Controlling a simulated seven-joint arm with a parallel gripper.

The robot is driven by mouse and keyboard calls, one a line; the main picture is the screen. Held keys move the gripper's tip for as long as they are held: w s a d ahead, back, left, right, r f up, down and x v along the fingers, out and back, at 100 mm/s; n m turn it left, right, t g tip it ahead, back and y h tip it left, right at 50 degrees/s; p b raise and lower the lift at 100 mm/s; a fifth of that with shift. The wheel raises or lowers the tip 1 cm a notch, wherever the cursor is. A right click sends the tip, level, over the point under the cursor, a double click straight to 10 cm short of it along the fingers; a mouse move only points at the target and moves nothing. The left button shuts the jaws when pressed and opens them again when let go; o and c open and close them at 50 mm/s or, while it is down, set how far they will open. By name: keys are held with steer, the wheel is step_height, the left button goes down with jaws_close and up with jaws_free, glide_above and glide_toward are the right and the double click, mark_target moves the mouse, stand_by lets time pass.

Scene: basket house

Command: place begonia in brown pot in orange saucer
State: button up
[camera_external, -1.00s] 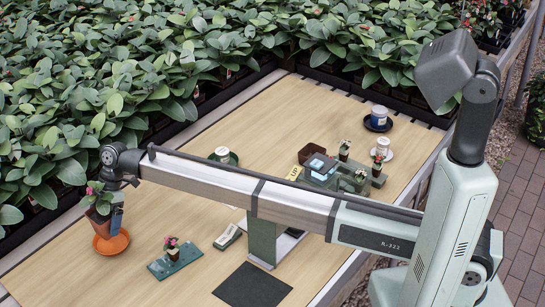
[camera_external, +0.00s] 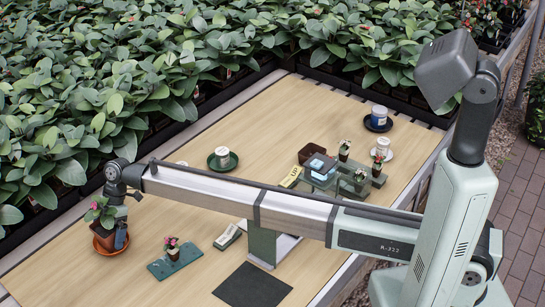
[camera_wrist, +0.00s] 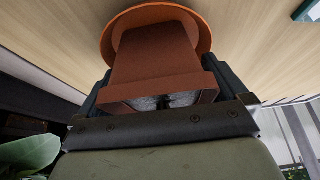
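The begonia in the brown pot (camera_external: 104,239) is at the left of the table, upright, with green leaves and pink flowers. It is at the orange saucer (camera_external: 119,243), whose rim shows around the pot's base. In the wrist view the brown pot (camera_wrist: 158,66) sits over the orange saucer (camera_wrist: 204,28); whether its base touches the saucer is hard to tell. My gripper (camera_external: 121,237) is at the pot's right side. In the wrist view its dark fingers (camera_wrist: 160,98) lie on both sides of the pot's rim, seemingly closed on it.
A green tray with a small potted flower (camera_external: 172,252) stands to the right of the saucer. A dark mat (camera_external: 252,287) lies at the front. A green saucer with a white cup (camera_external: 222,158) is farther back. Dense leafy plants (camera_external: 60,110) border the table's left edge.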

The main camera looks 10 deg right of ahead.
steer(key=shift+r, duration=0.15)
steer(key=v, duration=1.2)
stand_by(0.4)
